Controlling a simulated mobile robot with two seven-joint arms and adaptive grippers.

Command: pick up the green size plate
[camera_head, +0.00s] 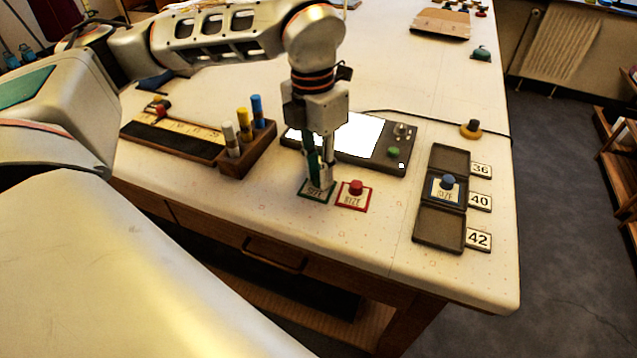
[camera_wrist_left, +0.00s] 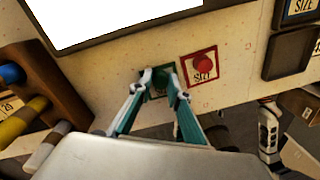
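The green size plate (camera_head: 319,195) lies on the table near its front edge, left of the red size plate (camera_head: 352,197). My left gripper (camera_head: 320,181) points down over it and hides much of it in the head view. In the left wrist view the green plate's knob (camera_wrist_left: 161,82) sits between the two fingertips (camera_wrist_left: 161,76), which are close against it on both sides. The plate appears to be still flat on the table. The red size plate with its red knob (camera_wrist_left: 206,64) is just to the right.
A dark three-slot rack (camera_head: 437,228) stands at right, with a blue size plate (camera_head: 446,190) in its middle slot and tags 36, 40, 42. A device with a white screen (camera_head: 357,135) lies behind the gripper. A wooden peg block (camera_head: 248,152) is at left.

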